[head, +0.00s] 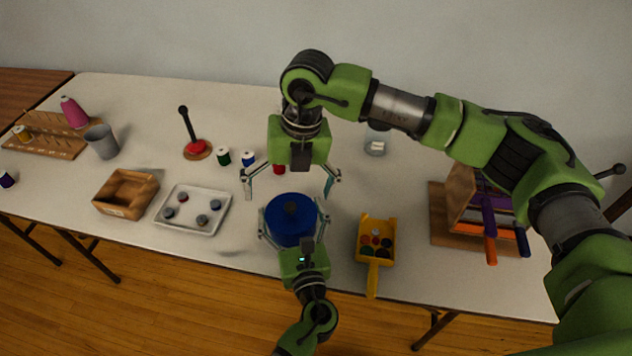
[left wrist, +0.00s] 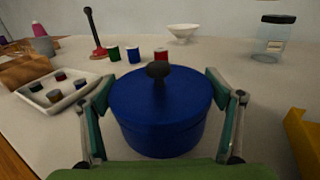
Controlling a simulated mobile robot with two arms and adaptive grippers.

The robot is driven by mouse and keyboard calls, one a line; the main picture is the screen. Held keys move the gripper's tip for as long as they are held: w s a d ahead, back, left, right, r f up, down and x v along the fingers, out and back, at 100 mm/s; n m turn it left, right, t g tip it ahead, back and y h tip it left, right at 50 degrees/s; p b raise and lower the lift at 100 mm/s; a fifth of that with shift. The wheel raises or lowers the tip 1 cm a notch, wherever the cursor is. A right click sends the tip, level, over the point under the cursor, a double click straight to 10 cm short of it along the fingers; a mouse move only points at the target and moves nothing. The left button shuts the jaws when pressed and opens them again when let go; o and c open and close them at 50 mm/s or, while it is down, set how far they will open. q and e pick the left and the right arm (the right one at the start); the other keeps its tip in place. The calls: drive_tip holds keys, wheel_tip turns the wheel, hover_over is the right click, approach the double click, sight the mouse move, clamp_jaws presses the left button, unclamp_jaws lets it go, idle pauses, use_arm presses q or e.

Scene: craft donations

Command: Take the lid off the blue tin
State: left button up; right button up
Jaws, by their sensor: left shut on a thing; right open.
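The blue tin (head: 283,235) stands upright near the table's front edge; it also shows in the left wrist view (left wrist: 165,138). Its blue lid (left wrist: 185,92) sits on top, with a dark knob (left wrist: 158,69) in the middle. My left gripper (head: 293,225) is shut on the tin, one finger on each side of its body. My right gripper (head: 288,190) is open and empty, pointing down above and just behind the tin, its fingers spread wide. The right gripper does not show in the left wrist view.
A white tray (head: 184,229) with several small pieces and a wooden box (head: 127,205) stand to the left. A yellow scoop (head: 372,282) lies close on the right. Spools, including a red one (left wrist: 161,54), stand behind the tin. A glass jar (head: 375,143) is farther back.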

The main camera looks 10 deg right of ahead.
sight(295, 213)
drive_tip(key=d+r+n+t+y, duration=0.25)
drive_tip(key=d+n, duration=0.25)
drive_tip(key=n, duration=0.7)
drive_tip(key=shift+h, duration=0.25)
drive_tip(key=x, duration=1.1)
drive_tip(key=shift+s+d+f, duration=0.1)
drive_tip(key=shift+s+f, duration=0.2)
drive_tip(key=c, duration=1.4)
